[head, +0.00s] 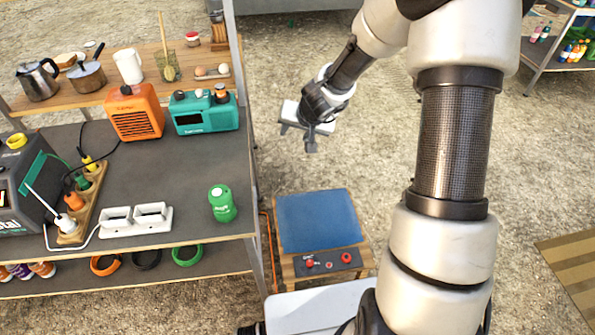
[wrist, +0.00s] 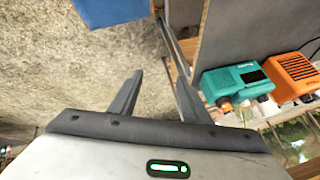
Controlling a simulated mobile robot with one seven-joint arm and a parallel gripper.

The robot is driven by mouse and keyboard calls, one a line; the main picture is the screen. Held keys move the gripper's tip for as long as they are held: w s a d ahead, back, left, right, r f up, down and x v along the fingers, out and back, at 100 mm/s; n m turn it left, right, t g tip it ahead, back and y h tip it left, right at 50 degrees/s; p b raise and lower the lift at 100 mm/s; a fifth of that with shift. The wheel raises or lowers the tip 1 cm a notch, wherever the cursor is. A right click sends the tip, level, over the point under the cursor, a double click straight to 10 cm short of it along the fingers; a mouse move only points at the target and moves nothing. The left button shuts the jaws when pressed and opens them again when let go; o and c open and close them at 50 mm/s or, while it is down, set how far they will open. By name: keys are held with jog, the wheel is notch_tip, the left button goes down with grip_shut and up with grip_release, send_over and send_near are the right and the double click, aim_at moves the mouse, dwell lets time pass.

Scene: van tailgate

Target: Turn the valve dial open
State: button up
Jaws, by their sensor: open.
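A low wooden unit with a blue top (head: 318,220) stands on the ground in the middle of the head view. Its dark front panel (head: 328,263) carries a red knob at the left (head: 309,264), a red knob at the right (head: 346,257) and a smaller red one between them. I cannot tell which is the valve dial. My gripper (head: 297,138) is open and empty, in the air beyond the unit and well apart from the knobs. In the wrist view my fingers (wrist: 155,70) are spread, with a blue surface (wrist: 112,10) at the top edge.
A grey workbench (head: 160,190) at left holds a teal radio (head: 203,112), an orange heater-like box (head: 136,112), a green can (head: 222,203) and a white socket block (head: 135,220). A metal post (head: 237,50) rises at its edge. Gravel beyond my gripper is clear.

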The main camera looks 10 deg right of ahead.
jog(key=s+d+f+m+g+h+b, duration=0.1)
jog(key=d+f+m+g+b, duration=0.2)
jog(key=f, duration=1.5)
jog(key=m+g+b, duration=0.3)
jog(key=g+b, duration=0.1)
send_near(310, 262)
jog(key=shift+h, duration=0.3)
jog(key=f+b, duration=0.1)
jog(key=f, duration=0.1)
jog(key=f+b, duration=0.2)
jog(key=f, duration=0.1)
jog(key=f+b, duration=0.2)
jog(key=f, duration=0.1)
jog(key=shift+s+a+f, duration=0.1)
jog(key=shift+a, duration=0.15)
jog(key=shift+n, duration=0.3)
jog(key=c, duration=1)
